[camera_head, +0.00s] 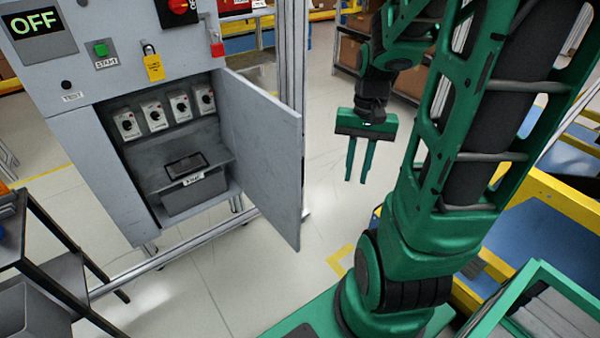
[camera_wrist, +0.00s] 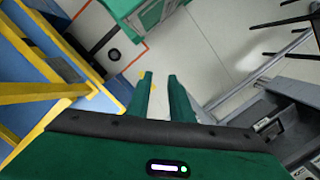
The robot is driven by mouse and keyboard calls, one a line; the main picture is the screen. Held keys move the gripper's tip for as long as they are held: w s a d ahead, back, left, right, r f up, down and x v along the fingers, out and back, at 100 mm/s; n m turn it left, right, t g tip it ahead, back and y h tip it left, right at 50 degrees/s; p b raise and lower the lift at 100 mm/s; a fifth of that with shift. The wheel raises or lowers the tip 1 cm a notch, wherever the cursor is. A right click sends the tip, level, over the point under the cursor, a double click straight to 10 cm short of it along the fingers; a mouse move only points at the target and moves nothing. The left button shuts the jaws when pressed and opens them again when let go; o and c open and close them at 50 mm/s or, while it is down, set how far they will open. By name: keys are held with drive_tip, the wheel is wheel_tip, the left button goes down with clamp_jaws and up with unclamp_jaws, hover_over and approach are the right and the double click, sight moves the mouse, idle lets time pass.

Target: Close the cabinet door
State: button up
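The grey cabinet (camera_head: 75,150) stands at the left in the head view. Its flat grey door (camera_head: 262,155) is swung wide open, hinged at the right side of the opening. Inside are several switch boxes and a grey bin (camera_head: 195,187) with a dark item on it. My gripper (camera_head: 356,182) hangs to the right of the door, apart from it, fingers pointing down. In the wrist view my gripper's two green fingers (camera_wrist: 160,78) are apart with nothing between them. Part of the cabinet interior (camera_wrist: 275,125) shows at the right there.
A black-framed cart (camera_head: 60,255) stands at the lower left, in front of the cabinet. A metal post (camera_head: 292,60) rises behind the door. Yellow and blue racking (camera_head: 550,205) lies at the right. The floor between door and gripper is clear.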

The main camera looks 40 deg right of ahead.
drive_tip(key=w+d+f+m+t+y, duration=0.15)
drive_tip(key=w+f+m+y, duration=0.35)
drive_tip(key=f, duration=0.5)
drive_tip(key=w+d+f+m+t+y, duration=0.1)
drive_tip(key=w+f+m+t+y, duration=0.25)
drive_tip(key=w+f, duration=0.5)
drive_tip(key=w+d+f+m+t+y, duration=0.1)
drive_tip(key=w+d+f+m+t, duration=0.35)
drive_tip(key=d+m+t, duration=0.45)
drive_tip(key=shift+m+t, duration=0.7)
drive_tip(key=shift+m, duration=0.15)
drive_tip(key=x, duration=0.8)
drive_tip(key=a+r+x, duration=0.1)
drive_tip(key=x, duration=0.3)
drive_tip(key=shift+s+a, duration=0.15)
drive_tip(key=shift+s, duration=0.15)
drive_tip(key=shift+c, duration=0.4)
clamp_jaws()
